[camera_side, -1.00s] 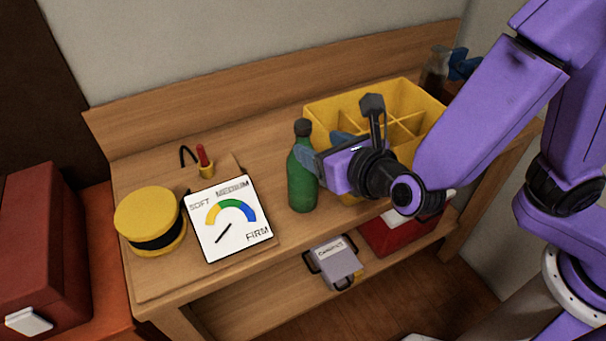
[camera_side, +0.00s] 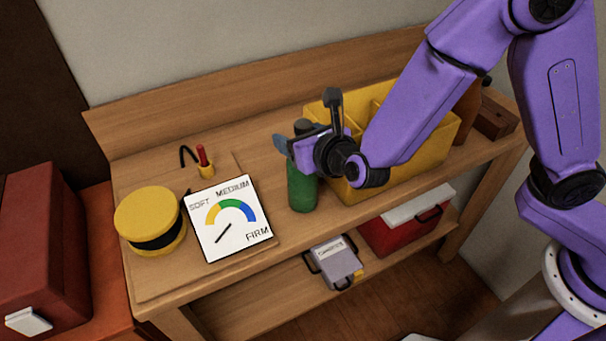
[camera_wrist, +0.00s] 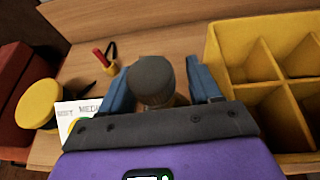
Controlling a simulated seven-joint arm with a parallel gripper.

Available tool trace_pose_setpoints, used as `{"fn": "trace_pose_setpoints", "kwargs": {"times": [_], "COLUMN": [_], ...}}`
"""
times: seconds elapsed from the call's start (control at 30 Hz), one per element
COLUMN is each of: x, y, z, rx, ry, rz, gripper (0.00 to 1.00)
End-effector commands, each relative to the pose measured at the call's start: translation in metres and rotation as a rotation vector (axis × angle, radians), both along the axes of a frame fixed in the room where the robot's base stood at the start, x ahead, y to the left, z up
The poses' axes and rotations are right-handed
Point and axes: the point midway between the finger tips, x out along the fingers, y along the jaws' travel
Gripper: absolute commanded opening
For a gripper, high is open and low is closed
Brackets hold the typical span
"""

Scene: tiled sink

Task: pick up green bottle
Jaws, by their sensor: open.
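The green bottle (camera_side: 302,190) stands upright on the wooden bench, left of the yellow divided box. My gripper (camera_side: 288,143) is at the bottle's upper part in the side view and hides much of its neck. In the wrist view the bottle's dark cap (camera_wrist: 153,80) shows between the two blue fingers of my gripper (camera_wrist: 163,88), which are open on either side of it. Small gaps seem to show beside the cap; I cannot tell whether either finger touches the bottle.
The yellow divided box (camera_side: 405,160) is close on the right. A soft-to-firm dial card (camera_side: 228,220), a yellow round container (camera_side: 150,220) and a red-handled tool (camera_side: 203,158) are on the left. A red case (camera_side: 400,232) and a grey case (camera_side: 335,262) sit on the lower shelf.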

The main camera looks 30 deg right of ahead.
Motion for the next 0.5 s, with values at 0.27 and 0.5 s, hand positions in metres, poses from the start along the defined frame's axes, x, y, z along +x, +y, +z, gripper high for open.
{"fn": "trace_pose_setpoints", "kwargs": {"times": [0.27, 0.5], "x": [-0.0005, -0.0004], "y": [0.0002, 0.0006], "z": [0.0002, 0.0009], "rx": [0.0, 0.001], "ry": [0.0, -0.002], "rz": [0.0, 0.001], "gripper": [0.01, 0.0]}}
